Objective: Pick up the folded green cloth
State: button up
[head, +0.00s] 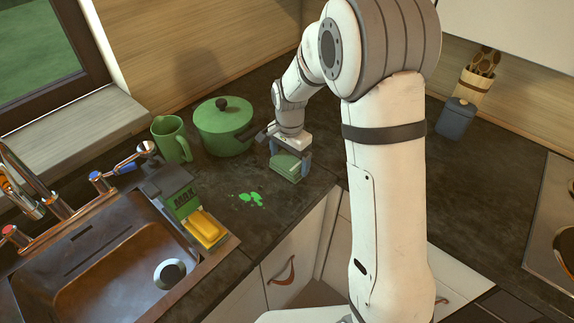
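The folded green cloth (285,166) is on or just above the dark counter, right of the green pot, near the counter's front edge. My gripper (289,160) points down over it, with the cloth between its fingers. The fingers sit close along the cloth's sides. I cannot tell whether they press on it or whether it is off the counter.
A green lidded pot (222,127) and a green jug (171,139) stand just left. Green splashes (250,199) lie on the counter in front. A sink (120,265) with a yellow sponge (206,229) is at left. A blue container (455,118) stands at back right.

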aim_at(289, 162)
jog(key=c, duration=0.4)
notch_tip(289, 162, up, 10)
jog(key=b, duration=0.1)
jog(key=o, duration=0.4)
jog(key=shift+c, duration=1.6)
